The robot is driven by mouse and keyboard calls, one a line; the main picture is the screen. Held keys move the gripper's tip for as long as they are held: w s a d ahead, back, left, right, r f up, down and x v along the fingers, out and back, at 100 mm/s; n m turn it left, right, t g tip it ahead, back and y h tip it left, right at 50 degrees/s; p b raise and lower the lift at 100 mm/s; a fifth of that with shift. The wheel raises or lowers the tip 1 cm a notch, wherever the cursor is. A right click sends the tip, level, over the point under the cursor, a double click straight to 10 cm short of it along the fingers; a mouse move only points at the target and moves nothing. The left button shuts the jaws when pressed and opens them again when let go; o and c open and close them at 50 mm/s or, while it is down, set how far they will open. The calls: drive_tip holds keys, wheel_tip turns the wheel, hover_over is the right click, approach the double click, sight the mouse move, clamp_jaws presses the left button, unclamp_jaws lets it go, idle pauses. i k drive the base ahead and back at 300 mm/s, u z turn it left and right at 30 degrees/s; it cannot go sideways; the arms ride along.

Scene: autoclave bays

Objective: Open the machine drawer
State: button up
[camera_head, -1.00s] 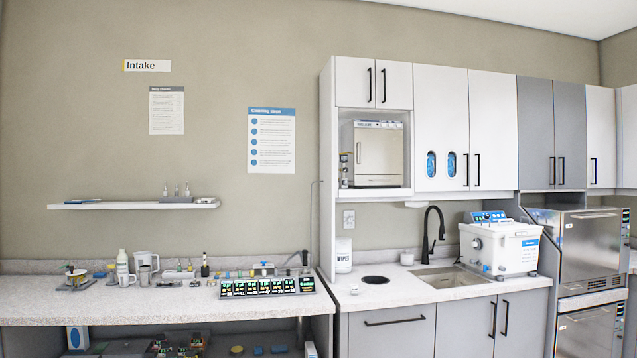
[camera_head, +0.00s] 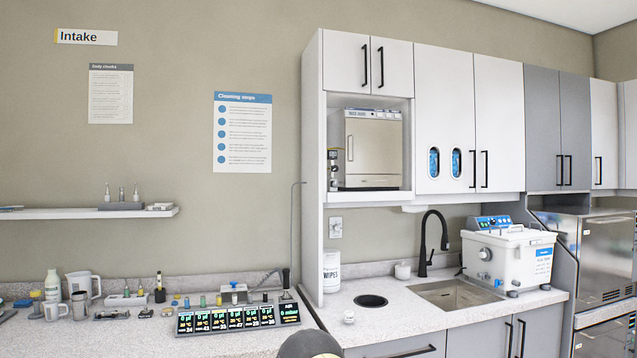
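Steel-fronted machines are stacked at the right edge; the upper one (camera_head: 598,255) and the lower one (camera_head: 604,338) are both cut off by the frame. Their fronts look closed. A white-and-blue machine (camera_head: 508,258) sits on the counter beside the sink, and a boxy machine with a pale door (camera_head: 372,150) stands in the cabinet niche, its door shut. A grey drawer front with a black bar handle (camera_head: 400,352) shows at the bottom edge, closed as far as seen. I cannot tell which drawer is the machine drawer. My gripper is not in view.
The sink (camera_head: 455,294) and a round counter hole (camera_head: 370,300) lie in the right counter. The left counter (camera_head: 140,338) holds bottles, a jug and a row of lit displays (camera_head: 238,318). A wall shelf (camera_head: 85,213) hangs above. A dark rounded shape, perhaps my arm, shows at the bottom.

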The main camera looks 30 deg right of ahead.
sight(350, 180)
drive_tip(key=z, duration=0.25)
drive_tip(key=i, duration=1.5)
drive_tip(key=z, duration=0.7)
